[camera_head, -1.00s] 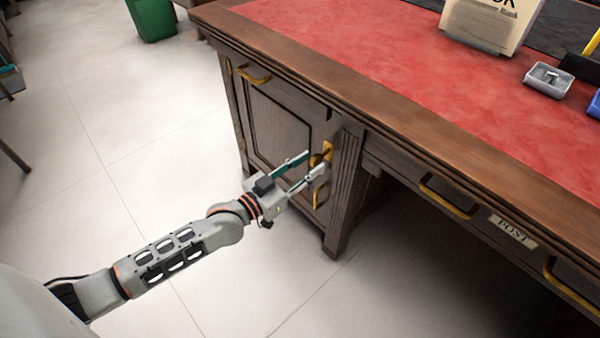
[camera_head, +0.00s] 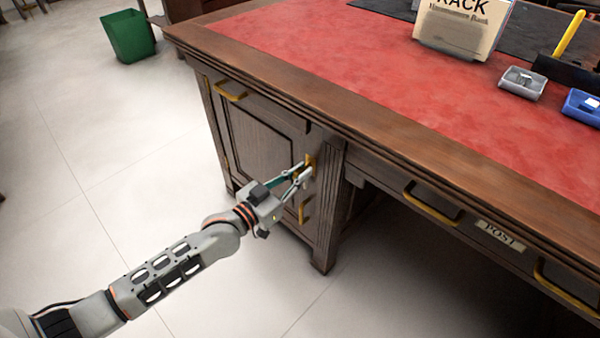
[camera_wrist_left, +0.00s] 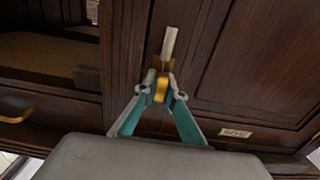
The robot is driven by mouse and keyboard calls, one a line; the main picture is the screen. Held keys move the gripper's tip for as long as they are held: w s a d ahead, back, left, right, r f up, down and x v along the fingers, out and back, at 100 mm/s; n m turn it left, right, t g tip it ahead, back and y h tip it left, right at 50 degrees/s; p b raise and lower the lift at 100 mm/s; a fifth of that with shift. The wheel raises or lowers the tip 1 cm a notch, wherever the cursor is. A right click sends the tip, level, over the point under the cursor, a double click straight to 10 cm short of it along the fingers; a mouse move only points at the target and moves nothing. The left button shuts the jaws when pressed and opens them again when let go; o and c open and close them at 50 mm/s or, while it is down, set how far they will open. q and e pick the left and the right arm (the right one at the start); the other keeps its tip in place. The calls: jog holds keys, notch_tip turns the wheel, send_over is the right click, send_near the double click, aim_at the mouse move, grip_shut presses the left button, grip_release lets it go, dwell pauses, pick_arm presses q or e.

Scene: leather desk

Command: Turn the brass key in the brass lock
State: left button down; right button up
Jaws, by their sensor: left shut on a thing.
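The brass lock (camera_head: 310,160) is on the edge of the desk's cupboard door, above a brass pull handle (camera_head: 304,210). The lock also shows in the left wrist view (camera_wrist_left: 157,66), partly hidden by the key and fingertips. The brass key (camera_wrist_left: 161,88) sits between my left fingertips, in front of the lock. My left gripper (camera_head: 303,172) is shut on the key, its fingers pointing at the lock. In the left wrist view the gripper (camera_wrist_left: 161,82) pinches the key from both sides. How far the key is turned cannot be told. My right gripper is not in view.
A drawer with a brass handle (camera_head: 430,205) stands right of the cupboard.

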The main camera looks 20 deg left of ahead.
pick_arm(q)
jog(key=shift+r+m, duration=0.1)
jog(key=shift+m, duration=0.4)
jog(key=shift+m+p, duration=0.45)
jog(key=shift+m, duration=0.55)
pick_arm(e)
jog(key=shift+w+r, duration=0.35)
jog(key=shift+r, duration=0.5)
pick_arm(q)
jog(key=shift+a+m, duration=0.1)
jog(key=shift+m, duration=0.4)
jog(key=shift+m+p, duration=0.35)
jog(key=shift+m, duration=0.65)
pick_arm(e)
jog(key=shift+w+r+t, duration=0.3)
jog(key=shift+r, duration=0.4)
